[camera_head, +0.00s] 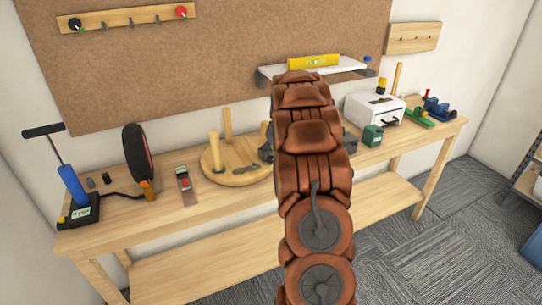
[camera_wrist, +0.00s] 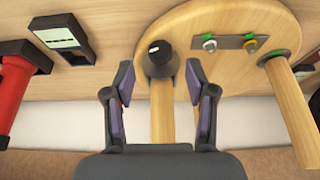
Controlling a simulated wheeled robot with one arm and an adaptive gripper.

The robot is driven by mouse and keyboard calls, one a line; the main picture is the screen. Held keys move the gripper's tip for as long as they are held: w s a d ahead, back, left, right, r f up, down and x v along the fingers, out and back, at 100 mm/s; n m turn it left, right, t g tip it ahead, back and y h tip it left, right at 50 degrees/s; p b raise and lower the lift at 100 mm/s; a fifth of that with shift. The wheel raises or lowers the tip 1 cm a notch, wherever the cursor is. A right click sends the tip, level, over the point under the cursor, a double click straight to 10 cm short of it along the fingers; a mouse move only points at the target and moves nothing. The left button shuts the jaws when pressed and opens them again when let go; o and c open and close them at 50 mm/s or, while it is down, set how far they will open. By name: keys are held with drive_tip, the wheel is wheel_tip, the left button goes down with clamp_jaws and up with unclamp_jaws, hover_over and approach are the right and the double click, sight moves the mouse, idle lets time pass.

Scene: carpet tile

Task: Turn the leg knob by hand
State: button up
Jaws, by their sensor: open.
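A round wooden disc with upright legs (camera_head: 250,175) lies on the workbench, partly hidden behind my arm. In the wrist view the disc (camera_wrist: 205,22) shows from close up. A dark knob with a white mark (camera_wrist: 158,57) sits at its edge, by the base of a wooden leg (camera_wrist: 162,110). My gripper (camera_wrist: 159,80) is open, its two fingers apart on either side of that leg and knob. I see a gap on both sides and no clear contact. In the head view my gripper is mostly hidden by my arm.
A metal plate with two bolts (camera_wrist: 229,43) is on the disc, near another leg (camera_wrist: 292,110). A red cylinder (camera_wrist: 18,90) and a grey device with a display (camera_wrist: 62,38) lie to the left. A white box (camera_head: 375,108) and green box (camera_head: 372,135) stand right of my arm.

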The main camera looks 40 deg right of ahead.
sight(272, 157)
drive_tip(key=shift+p+x, duration=0.6)
drive_tip(key=shift+x, duration=1.6)
clamp_jaws()
drive_tip(key=shift+w+f+b, duration=0.1)
drive_tip(key=shift+f+b, duration=0.05)
drive_tip(key=shift+b, duration=0.45)
drive_tip(key=y+b, duration=0.1)
drive_tip(key=b, duration=0.1)
drive_tip(key=shift+d+t+y+b, duration=0.1)
drive_tip(key=shift+t+y+b, duration=0.2)
drive_tip(key=shift+b, duration=0.1)
drive_tip(key=m+y+b, duration=0.1)
drive_tip(key=y+b, duration=0.1)
drive_tip(key=b, duration=0.1)
drive_tip(key=shift+d+t, duration=0.15)
drive_tip(key=shift+t, duration=0.25)
